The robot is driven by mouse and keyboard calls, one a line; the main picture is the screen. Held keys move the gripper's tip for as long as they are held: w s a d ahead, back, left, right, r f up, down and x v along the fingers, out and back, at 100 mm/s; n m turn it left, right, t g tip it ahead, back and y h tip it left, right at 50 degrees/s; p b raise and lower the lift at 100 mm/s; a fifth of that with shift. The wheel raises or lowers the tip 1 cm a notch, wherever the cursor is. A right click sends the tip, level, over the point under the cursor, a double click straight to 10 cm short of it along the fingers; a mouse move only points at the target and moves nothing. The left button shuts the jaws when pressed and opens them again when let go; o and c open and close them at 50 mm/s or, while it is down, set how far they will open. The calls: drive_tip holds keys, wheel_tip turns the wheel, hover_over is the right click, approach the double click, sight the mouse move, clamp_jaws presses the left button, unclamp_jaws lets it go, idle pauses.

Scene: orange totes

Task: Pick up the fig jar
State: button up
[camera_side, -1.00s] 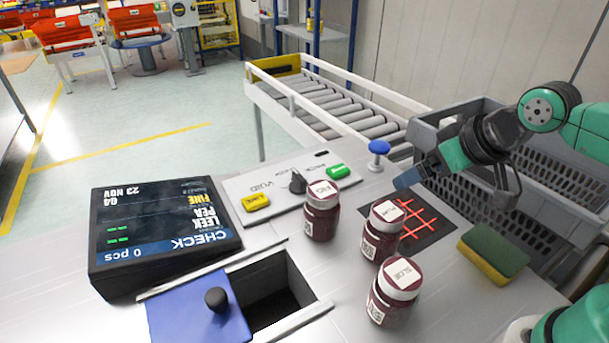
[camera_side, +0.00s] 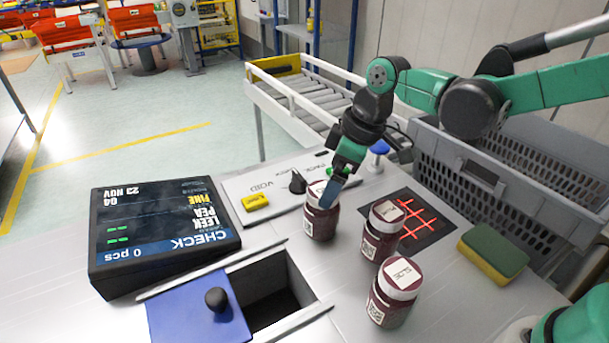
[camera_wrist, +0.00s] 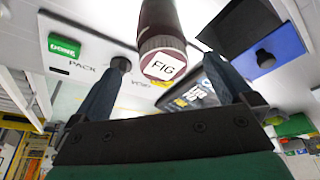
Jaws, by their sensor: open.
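The fig jar (camera_side: 320,222) is a dark red jar with a pale lid, upright on the bench at the left of three similar jars. In the wrist view its lid reads FIG (camera_wrist: 162,64) and it lies between my two fingers, ahead of them. My gripper (camera_side: 332,192) is open and tilted down over the lid, from the right and behind in the side view. A finger covers part of the lid there, and I cannot tell whether it touches.
A second jar (camera_side: 381,243) and the sloe jar (camera_side: 396,302) stand close to the right. A square opening with a blue sliding cover (camera_side: 190,315) is in front. The button panel (camera_side: 240,190) is behind, a sponge (camera_side: 493,252) and grey crate (camera_side: 440,155) to the right.

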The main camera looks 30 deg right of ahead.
sight(322, 212)
drive_tip(key=shift+w+a+f+n, duration=0.2)
drive_tip(key=shift+a+f+n, duration=0.15)
drive_tip(key=shift+f, duration=0.15)
drive_tip(key=shift+x, duration=2.6)
clamp_jaws()
drive_tip(key=shift+r, duration=0.1)
